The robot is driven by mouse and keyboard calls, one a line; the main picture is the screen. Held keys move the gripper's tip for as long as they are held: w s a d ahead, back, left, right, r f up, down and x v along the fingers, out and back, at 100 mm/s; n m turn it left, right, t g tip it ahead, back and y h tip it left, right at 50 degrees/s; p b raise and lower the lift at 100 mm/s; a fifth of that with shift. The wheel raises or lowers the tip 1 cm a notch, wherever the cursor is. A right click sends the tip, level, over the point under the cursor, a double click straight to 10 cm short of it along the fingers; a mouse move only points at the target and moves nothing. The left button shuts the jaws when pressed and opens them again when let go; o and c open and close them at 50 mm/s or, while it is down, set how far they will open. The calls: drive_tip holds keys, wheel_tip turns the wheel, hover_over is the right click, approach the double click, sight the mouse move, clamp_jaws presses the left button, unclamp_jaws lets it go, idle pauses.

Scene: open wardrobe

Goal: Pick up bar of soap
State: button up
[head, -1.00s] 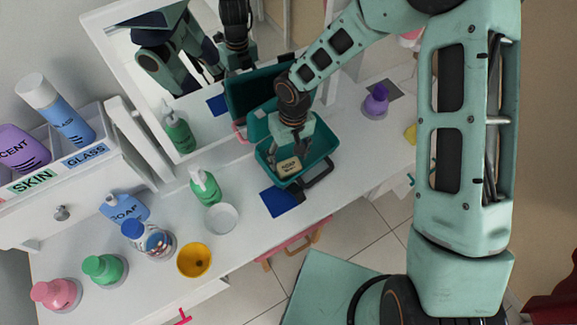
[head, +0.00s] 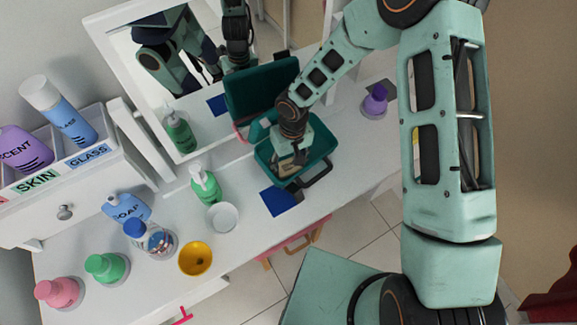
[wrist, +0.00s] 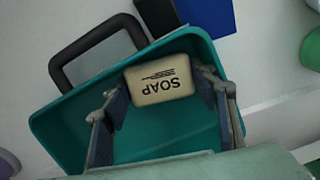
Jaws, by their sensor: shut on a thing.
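The bar of soap (head: 285,171) is a pale beige block inside an open teal case (head: 322,163) on the white table. In the wrist view the soap (wrist: 160,82) shows its "SOAP" lettering and lies close to the case wall beside the black handle. My gripper (head: 289,160) reaches down into the case. In the wrist view my gripper (wrist: 162,92) has one finger at each side of the soap, shut on it. In the head view the fingers partly hide the soap. I cannot tell whether it is clear of the case floor.
The case's raised lid (head: 258,92) stands behind it, near the mirror (head: 165,60). A blue pad (head: 280,202), green pump bottle (head: 205,185), white bowl (head: 222,217) and yellow cup (head: 195,259) are to the left. A purple bottle (head: 375,101) stands to the right.

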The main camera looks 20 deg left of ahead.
drive_tip(key=shift+s+f, duration=0.15)
drive_tip(key=shift+s, duration=0.1)
drive_tip(key=shift+w+a+r, duration=0.1)
drive_tip(key=shift+r, duration=0.3)
wheel_tip(320, 180, up, 2)
drive_tip(key=shift+r, duration=0.1)
drive_tip(key=s+d+r, duration=0.1)
drive_tip(key=r, duration=0.1)
drive_tip(key=d+r, duration=0.1)
drive_tip(key=r, duration=0.1)
drive_tip(key=s+d+r, duration=0.1)
drive_tip(key=r, duration=0.1)
drive_tip(key=shift+s+d+b, duration=0.35)
drive_tip(key=shift+d, duration=0.05)
drive_tip(key=s+d+r, duration=0.4)
drive_tip(key=s+d, duration=0.2)
drive_tip(key=d, duration=0.1)
drive_tip(key=w+d+r+m, duration=0.2)
drive_tip(key=w+d+m, duration=0.1)
drive_tip(key=w+d, duration=0.3)
drive_tip(key=w+d+r+m, duration=0.2)
drive_tip(key=w+d+m, duration=0.1)
drive_tip(key=w+d, duration=0.3)
drive_tip(key=w+d+r+m, duration=0.2)
drive_tip(key=w+d+m, duration=0.1)
drive_tip(key=w+d, duration=0.3)
drive_tip(key=shift+w+d+r, duration=0.25)
drive_tip(key=shift+d+r, duration=0.05)
drive_tip(key=shift+d, duration=0.3)
